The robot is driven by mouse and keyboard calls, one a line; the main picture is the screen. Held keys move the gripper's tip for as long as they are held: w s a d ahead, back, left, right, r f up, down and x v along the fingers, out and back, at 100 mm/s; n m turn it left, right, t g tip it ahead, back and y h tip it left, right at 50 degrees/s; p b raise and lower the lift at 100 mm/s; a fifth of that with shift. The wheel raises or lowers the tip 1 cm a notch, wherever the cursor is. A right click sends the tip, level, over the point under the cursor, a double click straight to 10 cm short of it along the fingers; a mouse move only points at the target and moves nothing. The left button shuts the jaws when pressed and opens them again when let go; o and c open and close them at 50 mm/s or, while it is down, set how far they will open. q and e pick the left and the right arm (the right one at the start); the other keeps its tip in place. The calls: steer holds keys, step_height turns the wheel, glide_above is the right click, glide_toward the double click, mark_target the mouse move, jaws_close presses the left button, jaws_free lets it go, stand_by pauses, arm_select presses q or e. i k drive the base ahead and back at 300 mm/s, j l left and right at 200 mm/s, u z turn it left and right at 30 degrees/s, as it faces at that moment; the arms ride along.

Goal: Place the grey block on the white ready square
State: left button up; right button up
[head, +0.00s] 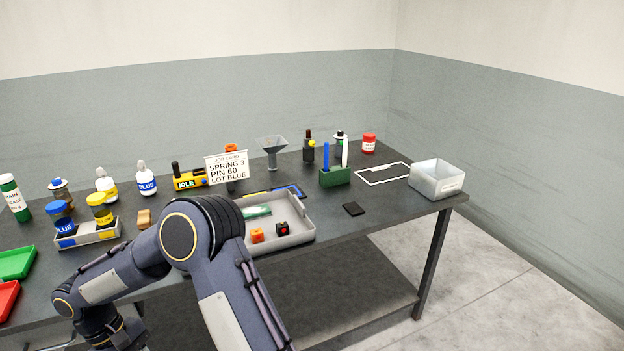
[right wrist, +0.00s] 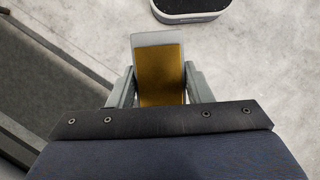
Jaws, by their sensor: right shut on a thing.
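In the right wrist view my right gripper (right wrist: 160,82) is shut on the grey block (right wrist: 158,38), which shows a pale grey edge around a gold-brown face. In the head view neither gripper shows; one of my arms bends across the front left and hides part of the table.
A clear bin (head: 437,180) stands right of the square, and a green holder (head: 335,177) with upright sticks stands left of it. A red-lidded jar (head: 368,143) is behind. A black flat piece (head: 354,209) lies in front. A grey tray (head: 287,240) holds small parts.

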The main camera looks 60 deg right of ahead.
mark_target(396, 170)
steer(key=k+l, duration=0.1)
steer(key=l, duration=0.35)
steer(key=k+l, duration=0.1)
steer(key=l, duration=0.35)
steer(key=k+l, duration=0.1)
steer(key=l, duration=0.35)
steer(key=k+l, duration=0.1)
steer(key=l, duration=0.3)
steer(key=k+l, duration=0.1)
steer(key=l, duration=0.35)
steer(key=k+l, duration=0.1)
steer(key=l, duration=0.35)
steer(key=k+l, duration=0.1)
steer(key=l, duration=0.35)
